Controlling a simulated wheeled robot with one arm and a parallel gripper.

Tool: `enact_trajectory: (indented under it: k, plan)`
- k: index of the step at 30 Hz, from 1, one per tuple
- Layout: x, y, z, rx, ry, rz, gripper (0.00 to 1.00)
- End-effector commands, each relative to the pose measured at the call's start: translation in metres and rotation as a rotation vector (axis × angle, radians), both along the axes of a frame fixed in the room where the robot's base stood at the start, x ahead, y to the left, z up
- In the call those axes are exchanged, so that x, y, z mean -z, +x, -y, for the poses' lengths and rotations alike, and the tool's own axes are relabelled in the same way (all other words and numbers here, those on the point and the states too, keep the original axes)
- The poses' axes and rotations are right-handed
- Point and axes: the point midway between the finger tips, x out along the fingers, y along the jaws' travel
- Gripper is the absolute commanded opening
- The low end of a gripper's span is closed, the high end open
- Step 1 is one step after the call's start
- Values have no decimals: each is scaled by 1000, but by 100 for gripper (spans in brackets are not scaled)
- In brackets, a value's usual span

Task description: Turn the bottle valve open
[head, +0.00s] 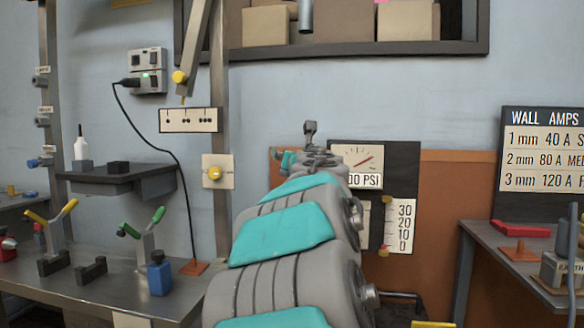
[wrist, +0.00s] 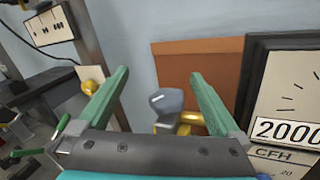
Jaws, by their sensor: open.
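My gripper (wrist: 160,75) is open in the wrist view, its two green fingers spread wide. The bottle valve shows between and beyond them as a grey faceted knob (wrist: 166,100) on a brass fitting (wrist: 182,122). The knob lies nearer the middle of the gap, and no finger is seen touching it. The bottle below is hidden by the gripper's body.
A pressure gauge (wrist: 290,95) stands close right of the fingers; it also shows in the head view (head: 362,160). A brown panel (wrist: 195,75) is behind. A yellow wall knob (wrist: 93,80) is left. Benches stand left (head: 110,290) and right (head: 480,245).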

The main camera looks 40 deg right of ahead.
Motion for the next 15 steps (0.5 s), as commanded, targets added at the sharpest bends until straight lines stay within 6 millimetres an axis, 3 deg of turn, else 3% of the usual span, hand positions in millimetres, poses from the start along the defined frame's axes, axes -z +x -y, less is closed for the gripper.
enact_trajectory:
  k: [4,15]
  plan:
    - [11,12,-4,124,60,-4,100]
    - [50,13,-18,429,83,-92,100]
